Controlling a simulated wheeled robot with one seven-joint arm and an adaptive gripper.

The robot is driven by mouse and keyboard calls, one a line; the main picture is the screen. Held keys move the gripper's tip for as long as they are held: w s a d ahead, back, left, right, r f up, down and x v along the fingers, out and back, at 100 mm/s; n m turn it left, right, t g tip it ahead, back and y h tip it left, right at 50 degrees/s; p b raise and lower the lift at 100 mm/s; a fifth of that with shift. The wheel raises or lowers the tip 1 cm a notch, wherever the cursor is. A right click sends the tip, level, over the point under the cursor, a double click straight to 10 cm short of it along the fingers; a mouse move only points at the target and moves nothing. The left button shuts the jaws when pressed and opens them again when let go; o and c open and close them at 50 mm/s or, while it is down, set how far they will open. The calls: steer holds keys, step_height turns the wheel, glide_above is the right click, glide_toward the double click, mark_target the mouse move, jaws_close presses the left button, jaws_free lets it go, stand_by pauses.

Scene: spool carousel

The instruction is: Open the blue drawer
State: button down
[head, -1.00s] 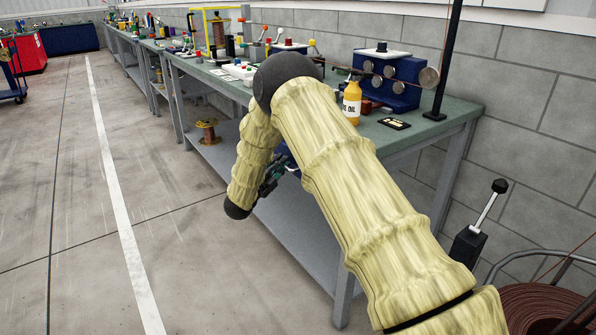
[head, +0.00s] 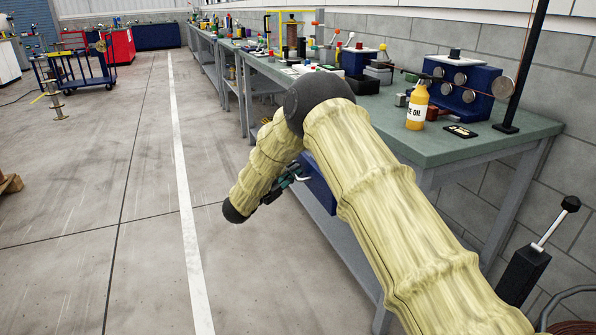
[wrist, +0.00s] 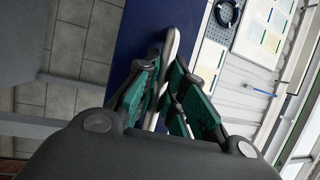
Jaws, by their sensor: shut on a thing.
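The blue drawer (head: 319,184) is under the green-topped workbench (head: 420,145), mostly hidden behind my arm in the head view. Its blue front (wrist: 134,32) fills the upper middle of the wrist view. A metal bar handle (wrist: 170,48) stands on that front. My gripper (wrist: 170,75) is shut on the handle, with a finger on each side of it. In the head view my gripper (head: 286,182) shows small beside the drawer. The drawer front appears to stand out from under the bench top; how far is hard to tell.
On the bench stand a yellow oil bottle (head: 416,107), a dark blue roller device (head: 463,86) and a black card (head: 460,131). A lever post (head: 538,252) stands at the right.

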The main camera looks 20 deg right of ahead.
steer(key=shift+f, duration=0.1)
steer(key=c, duration=1.8)
jaws_free()
steer(key=shift+d, duration=0.1)
steer(key=shift+o, duration=0.2)
steer(key=v, duration=1.2)
steer(key=shift+s, duration=0.1)
